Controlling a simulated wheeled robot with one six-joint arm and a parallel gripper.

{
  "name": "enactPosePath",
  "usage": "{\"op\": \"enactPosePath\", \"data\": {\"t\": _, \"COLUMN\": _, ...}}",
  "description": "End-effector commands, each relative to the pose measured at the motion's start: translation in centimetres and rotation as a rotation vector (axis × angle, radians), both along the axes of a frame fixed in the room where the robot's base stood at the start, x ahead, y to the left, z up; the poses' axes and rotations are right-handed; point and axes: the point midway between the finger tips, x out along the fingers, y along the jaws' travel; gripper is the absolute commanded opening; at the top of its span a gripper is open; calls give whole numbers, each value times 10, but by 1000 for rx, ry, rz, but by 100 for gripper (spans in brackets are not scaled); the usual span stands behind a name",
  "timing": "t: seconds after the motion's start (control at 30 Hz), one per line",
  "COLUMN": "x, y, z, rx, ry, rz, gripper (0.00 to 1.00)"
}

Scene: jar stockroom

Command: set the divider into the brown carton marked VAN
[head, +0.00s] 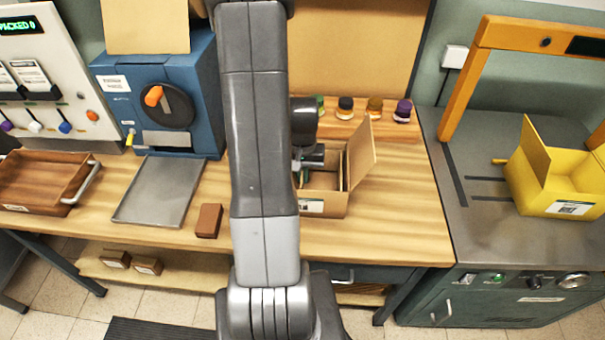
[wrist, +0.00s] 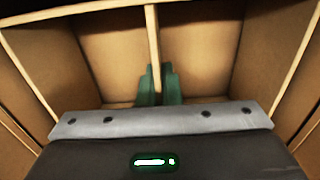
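The brown carton (head: 322,204) stands open on the wooden bench, partly hidden by my arm, with a flap raised at its right. Its white label is too small to read. In the wrist view its walls (wrist: 35,65) surround the divider (wrist: 153,35), an upright thin brown panel that splits the inside into left and right halves. My gripper (wrist: 157,85) has its green fingertips on either side of the divider and is shut on it, down inside the carton. In the head view my gripper (head: 301,172) is mostly hidden by the arm. The divider's lower edge is hidden.
Several small jars (head: 345,107) stand on a wooden rack behind the carton. A yellow carton (head: 565,203) is on the grey counter at right. A metal tray (head: 160,190), a brown block (head: 208,220) and a wooden tray (head: 45,183) lie left. Bench right of the carton is clear.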

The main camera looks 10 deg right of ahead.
Motion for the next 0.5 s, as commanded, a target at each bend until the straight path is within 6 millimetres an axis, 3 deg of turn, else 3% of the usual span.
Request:
{"op": "enactPosePath", "data": {"t": 0.3, "x": 0, "y": 0, "z": -6, "rx": 0, "ry": 0, "rz": 0, "gripper": 0}}
{"op": "enactPosePath", "data": {"t": 0.4, "x": 0, "y": 0, "z": -6, "rx": 0, "ry": 0, "rz": 0, "gripper": 24}}
{"op": "enactPosePath", "data": {"t": 0.5, "x": 0, "y": 0, "z": -6, "rx": 0, "ry": 0, "rz": 0, "gripper": 26}}
